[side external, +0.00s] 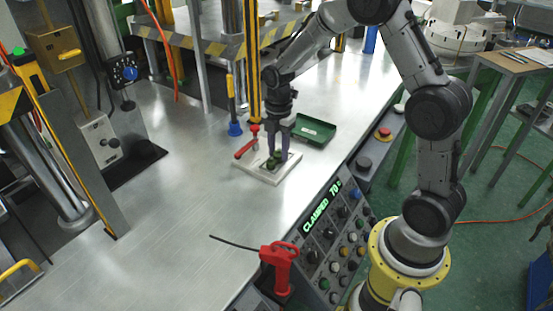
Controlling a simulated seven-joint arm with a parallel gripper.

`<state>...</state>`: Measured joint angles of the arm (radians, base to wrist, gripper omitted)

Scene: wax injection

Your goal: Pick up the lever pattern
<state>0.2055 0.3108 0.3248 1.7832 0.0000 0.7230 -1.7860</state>
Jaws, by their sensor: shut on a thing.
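My gripper (279,156) points down over a pale square plate (266,179) on the metal table. Its fingers are shut on a small dark green piece at the plate, which I take to be the lever pattern (272,163). The piece is small and partly covered by the fingers, so its shape is hard to make out. I cannot tell whether it touches the plate or is just above it.
A red-handled clamp (246,146) stands at the plate's left edge. A green tray (314,131) lies behind right, and a blue-based tool (234,128) behind left. The control panel (325,232) reads "CLAMPED 70" and edges the table. A red hand tool (279,262) is in front.

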